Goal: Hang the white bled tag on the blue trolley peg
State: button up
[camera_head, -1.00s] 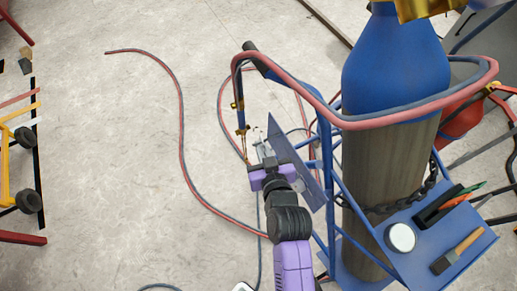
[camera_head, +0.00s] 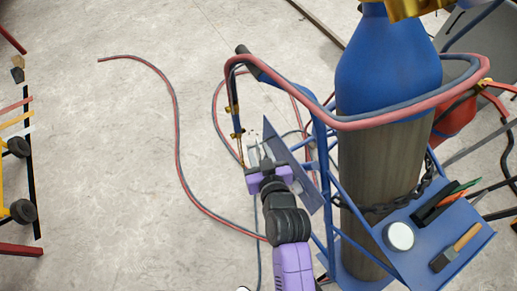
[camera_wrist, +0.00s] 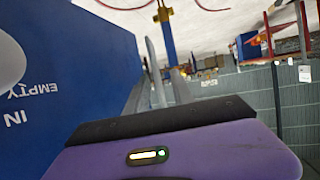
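My gripper (camera_head: 258,160) is beside the left face of the blue panel (camera_head: 289,163) on the trolley (camera_head: 324,165). In the wrist view the panel (camera_wrist: 65,65) fills the left side, with a white disc and the words EMPTY and IN upside down. Between my fingers (camera_wrist: 157,90) stands a thin pale plate, seen almost edge-on. It looks like the white bled tag (camera_wrist: 155,68), held upright and close to the panel. In the head view the tag is only a faint pale patch (camera_head: 252,139). I cannot make out the peg.
A blue-topped gas cylinder (camera_head: 388,65) stands chained in the trolley. Red and grey hoses (camera_head: 178,130) loop over the handle and across the floor. The trolley shelf (camera_head: 420,265) holds a brush (camera_head: 455,250) and a white round item (camera_head: 399,236). The floor at left is mostly open.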

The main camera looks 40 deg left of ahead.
jog(key=v, duration=0.7)
jog(key=shift+s+d+r, duration=0.2)
jog(key=shift+s+d, duration=0.05)
